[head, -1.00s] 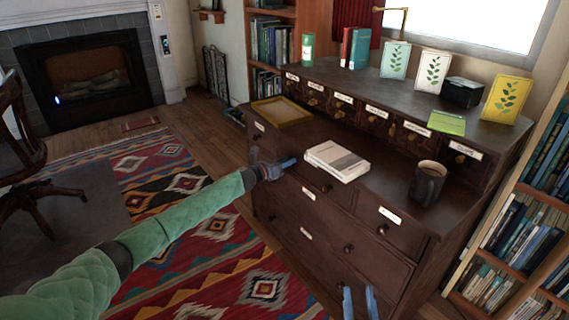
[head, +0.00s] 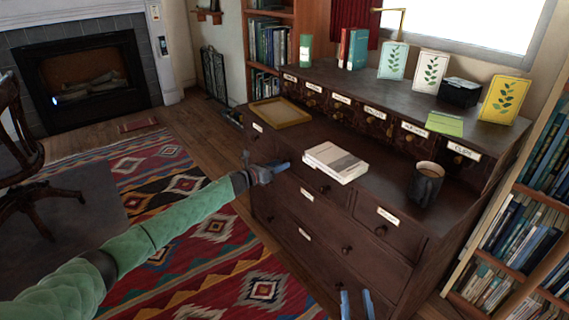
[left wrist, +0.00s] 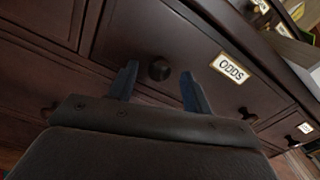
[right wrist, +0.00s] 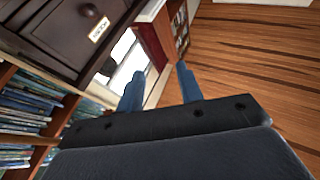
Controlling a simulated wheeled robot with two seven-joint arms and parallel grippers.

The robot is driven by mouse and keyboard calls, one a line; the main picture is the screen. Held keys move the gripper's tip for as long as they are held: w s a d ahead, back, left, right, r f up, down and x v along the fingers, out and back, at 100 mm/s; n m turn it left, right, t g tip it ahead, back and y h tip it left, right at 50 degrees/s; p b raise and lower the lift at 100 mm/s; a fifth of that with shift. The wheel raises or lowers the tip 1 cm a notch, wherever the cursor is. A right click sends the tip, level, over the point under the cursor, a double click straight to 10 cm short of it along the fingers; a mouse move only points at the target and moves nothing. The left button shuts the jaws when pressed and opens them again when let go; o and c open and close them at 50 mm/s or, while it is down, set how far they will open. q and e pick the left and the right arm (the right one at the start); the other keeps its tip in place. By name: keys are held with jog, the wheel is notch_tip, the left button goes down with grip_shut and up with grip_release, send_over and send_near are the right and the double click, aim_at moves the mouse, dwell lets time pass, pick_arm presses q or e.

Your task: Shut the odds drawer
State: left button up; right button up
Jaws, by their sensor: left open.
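The odds drawer (left wrist: 195,50) has a dark wooden front with a framed label reading ODDS (left wrist: 232,68). Its round dark knob (left wrist: 158,68) shows between my left fingers in the left wrist view. How far the drawer stands out is hard to tell. My left gripper (head: 280,168) is in front of the desk's upper left drawers in the head view. It is open, with its fingers spread (left wrist: 160,85), and I cannot tell whether they touch the front. My right gripper (head: 356,303) is open and empty, low in front of the desk.
A pale book (head: 336,162), a dark mug (head: 426,184) and a yellow tray (head: 280,112) stand on the desk top (head: 385,180). A bookcase (head: 510,220) stands close at the right. The patterned rug (head: 190,235) leaves open floor at the left.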

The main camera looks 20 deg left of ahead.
pick_arm(q)
jog(key=v, duration=0.4)
jog(key=shift+a, duration=0.2)
pick_arm(e)
notch_tip(320, 180, down, 2)
jog(key=shift+a+f+g, duration=0.15)
jog(key=shift+f+g, duration=0.1)
jog(key=shift+g, duration=0.15)
pick_arm(q)
jog(key=shift+s, duration=0.1)
pick_arm(e)
jog(key=shift+w+r, duration=0.1)
jog(key=shift+r, duration=0.05)
